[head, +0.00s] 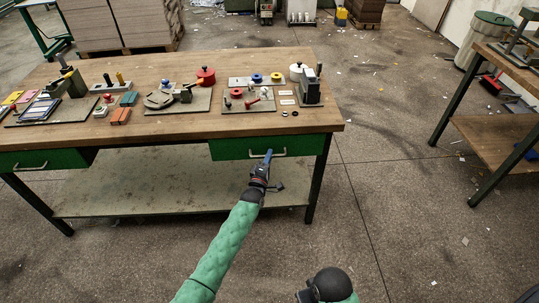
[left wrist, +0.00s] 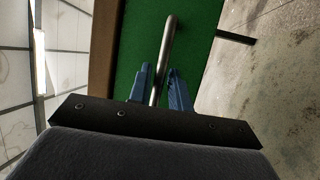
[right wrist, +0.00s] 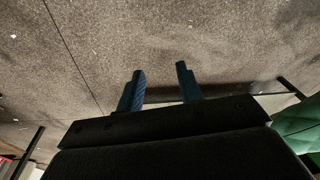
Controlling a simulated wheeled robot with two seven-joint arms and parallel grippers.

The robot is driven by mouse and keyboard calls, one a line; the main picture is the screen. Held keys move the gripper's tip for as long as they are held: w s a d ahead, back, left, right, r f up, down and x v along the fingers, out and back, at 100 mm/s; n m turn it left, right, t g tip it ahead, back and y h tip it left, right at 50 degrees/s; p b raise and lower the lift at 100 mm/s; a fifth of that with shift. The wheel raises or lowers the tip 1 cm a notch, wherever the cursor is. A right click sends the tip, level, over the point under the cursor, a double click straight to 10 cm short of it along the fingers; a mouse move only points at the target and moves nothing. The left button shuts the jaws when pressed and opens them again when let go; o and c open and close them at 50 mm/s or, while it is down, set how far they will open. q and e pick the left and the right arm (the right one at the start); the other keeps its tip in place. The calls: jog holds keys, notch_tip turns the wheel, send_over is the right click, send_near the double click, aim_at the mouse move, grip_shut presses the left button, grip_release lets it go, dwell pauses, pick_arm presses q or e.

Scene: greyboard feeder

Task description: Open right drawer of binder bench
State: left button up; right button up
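The binder bench (head: 190,128) has a wooden top and two green drawers. The right drawer (head: 228,150) is at the bench's front right, and its front looks flush with the bench. Its metal bar handle (head: 283,152) also shows in the left wrist view (left wrist: 168,40).
The left drawer (head: 75,157) has its own handle. A lower shelf (head: 150,180) spans between the bench legs. Trays of small parts stand on the top. A second table (head: 510,70) is at the right; floor between is clear apart from scraps.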

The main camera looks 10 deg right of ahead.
pick_arm(q)
jog(key=shift+w+d, duration=0.25)
jog(key=shift+w, duration=0.15)
pick_arm(e)
jog(key=shift+w+f, duration=0.1)
jog(key=shift+f, duration=0.4)
pick_arm(q)
jog(key=shift+r, duration=0.1)
grip_shut()
